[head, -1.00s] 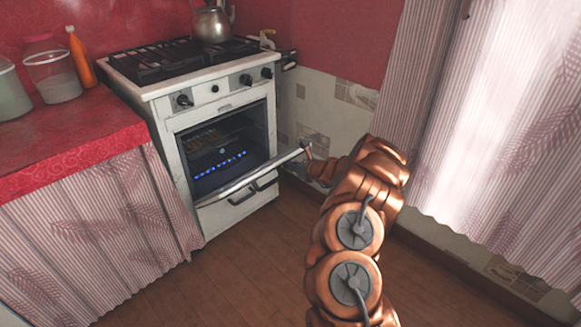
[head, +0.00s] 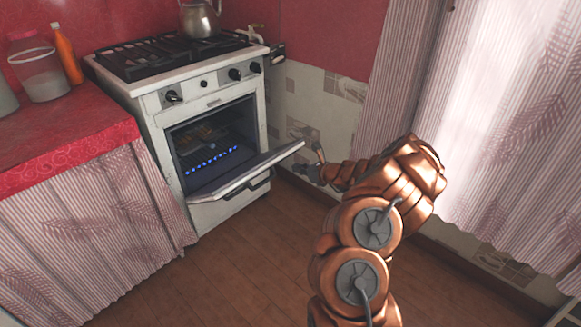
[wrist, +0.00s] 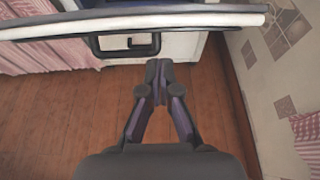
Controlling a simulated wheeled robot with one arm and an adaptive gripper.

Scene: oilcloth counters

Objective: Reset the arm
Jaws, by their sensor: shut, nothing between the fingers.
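My gripper (wrist: 159,75) is shut and empty in the wrist view, its fingertips together over the brown floor. In the head view my gripper (head: 312,158) is at the right of the open oven door (head: 245,172), small and partly hard to make out. The door's edge (wrist: 170,22) crosses the top of the wrist view, ahead of the fingertips, with a gap showing between them. The white stove (head: 160,135) has its door tilted down and blue flames (head: 212,160) lit inside the oven.
A metal kettle (head: 199,18) stands on the stove top. A glass jar (head: 40,75) and an orange bottle (head: 67,55) stand on the red counter (head: 70,135) at left. A tiled wall (head: 325,105) and curtains (head: 500,130) close off the right. The wooden floor (head: 225,265) is clear.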

